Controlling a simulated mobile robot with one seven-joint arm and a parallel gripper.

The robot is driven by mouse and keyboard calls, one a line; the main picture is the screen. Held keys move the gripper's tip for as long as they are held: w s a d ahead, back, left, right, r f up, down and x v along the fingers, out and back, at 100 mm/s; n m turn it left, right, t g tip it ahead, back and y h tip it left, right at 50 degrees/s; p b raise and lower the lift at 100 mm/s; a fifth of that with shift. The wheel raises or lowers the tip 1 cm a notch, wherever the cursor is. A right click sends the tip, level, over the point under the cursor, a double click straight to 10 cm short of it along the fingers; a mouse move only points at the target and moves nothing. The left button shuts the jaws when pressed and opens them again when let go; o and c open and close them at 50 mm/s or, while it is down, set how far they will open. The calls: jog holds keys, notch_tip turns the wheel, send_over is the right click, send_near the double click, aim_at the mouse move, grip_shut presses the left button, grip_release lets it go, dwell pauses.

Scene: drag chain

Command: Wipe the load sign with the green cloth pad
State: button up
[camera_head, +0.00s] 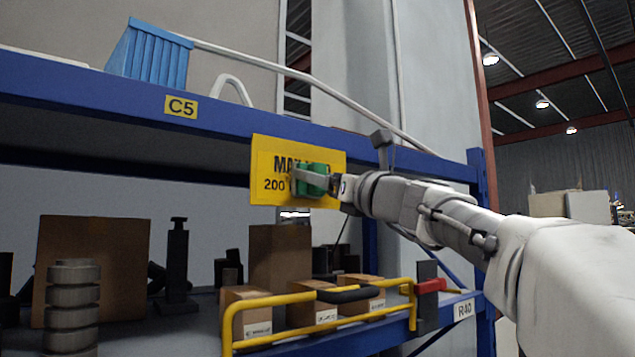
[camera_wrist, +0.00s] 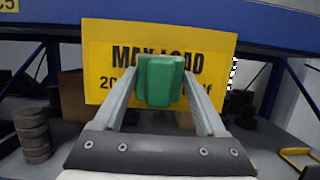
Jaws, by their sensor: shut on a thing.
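The yellow load sign (camera_head: 265,160) hangs on the blue upper beam and reads "MAX LOAD" with "200" below, partly covered. It fills the upper middle of the wrist view (camera_wrist: 100,60). My gripper (camera_head: 312,180) is in front of the sign's right half. It is shut on the green cloth pad (camera_head: 316,172), which stands between the fingers in the wrist view (camera_wrist: 160,82). The pad overlaps the sign's lettering; I cannot tell whether it touches the sign's face.
The blue beam (camera_head: 225,115) carries a "C5" label (camera_head: 181,107) and a blue crate (camera_head: 150,55). Below, a shelf holds small cardboard boxes (camera_head: 312,312), grey stacked discs (camera_head: 72,305) and dark parts. A yellow rail (camera_head: 330,323) runs along the shelf's front.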

jog(key=shift+s+a+b, duration=0.2)
jog(key=shift+s+a, duration=0.5)
jog(key=shift+a, duration=0.35)
jog(key=shift+s+a+b, duration=0.2)
jog(key=shift+s+a, duration=0.5)
jog(key=shift+a, duration=0.4)
jog(key=shift+s+a+b, duration=0.2)
jog(key=shift+s+a, duration=0.5)
jog(key=shift+a, duration=0.35)
jog(key=shift+d, duration=0.1)
jog(key=shift+s+d, duration=0.55)
jog(key=shift+s, duration=0.25)
jog(key=shift+s+d, duration=0.55)
jog(key=shift+s, duration=0.3)
jog(key=shift+s+d, duration=0.55)
jog(key=shift+s, duration=0.25)
jog(key=shift+s, duration=0.15)
jog(key=shift+s+d, duration=0.85)
jog(key=shift+s, duration=0.25)
